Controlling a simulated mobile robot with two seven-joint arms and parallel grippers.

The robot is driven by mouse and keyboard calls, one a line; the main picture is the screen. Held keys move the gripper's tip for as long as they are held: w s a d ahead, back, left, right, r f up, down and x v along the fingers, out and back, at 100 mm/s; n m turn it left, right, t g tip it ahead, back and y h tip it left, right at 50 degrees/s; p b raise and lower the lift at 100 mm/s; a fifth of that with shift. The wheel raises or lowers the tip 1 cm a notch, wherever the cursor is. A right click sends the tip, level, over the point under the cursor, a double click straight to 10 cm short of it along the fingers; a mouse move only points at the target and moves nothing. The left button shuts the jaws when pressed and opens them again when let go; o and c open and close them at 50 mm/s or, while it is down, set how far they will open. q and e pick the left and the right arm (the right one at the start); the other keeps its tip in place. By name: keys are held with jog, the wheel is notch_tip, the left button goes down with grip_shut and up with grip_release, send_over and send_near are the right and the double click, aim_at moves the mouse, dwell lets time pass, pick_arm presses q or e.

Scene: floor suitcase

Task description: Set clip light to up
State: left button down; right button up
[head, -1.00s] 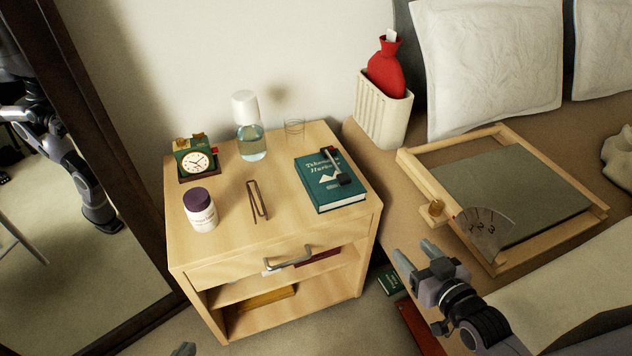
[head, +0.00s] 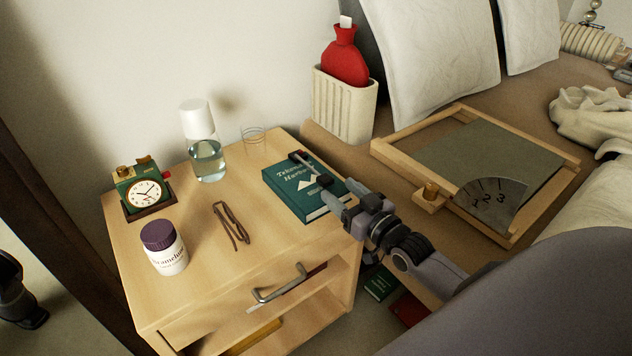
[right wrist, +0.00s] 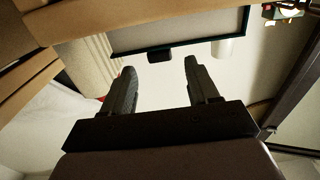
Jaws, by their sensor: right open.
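The clip light (head: 323,181) is a small dark lamp on the right part of a green book (head: 300,203), which lies flat on the nightstand. Its arm runs from the book's far edge toward the near right, and its dark head is low over the cover. My right gripper (head: 346,197) is open and empty beside the book's right edge, close to the lamp head and apart from it. In the right wrist view, a small dark block that looks like the lamp head (right wrist: 160,55) shows beyond the open fingers (right wrist: 160,72). My left gripper is out of view.
The wooden nightstand (head: 190,255) also holds a clock (head: 143,192), a purple-capped jar (head: 164,248), a water carafe (head: 206,155), a glass (head: 253,138) and folded spectacles (head: 231,225). A wooden-framed board (head: 490,155) lies on the bed at right.

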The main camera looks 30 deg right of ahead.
aim_at(330, 182)
jog(key=shift+w+a+b, duration=0.15)
jog(key=shift+w+b, duration=0.35)
jog(key=shift+w, duration=1.1)
jog(key=shift+w+a+b, duration=0.1)
jog(key=shift+w+b, duration=0.35)
jog(key=shift+w, duration=1.15)
grip_shut()
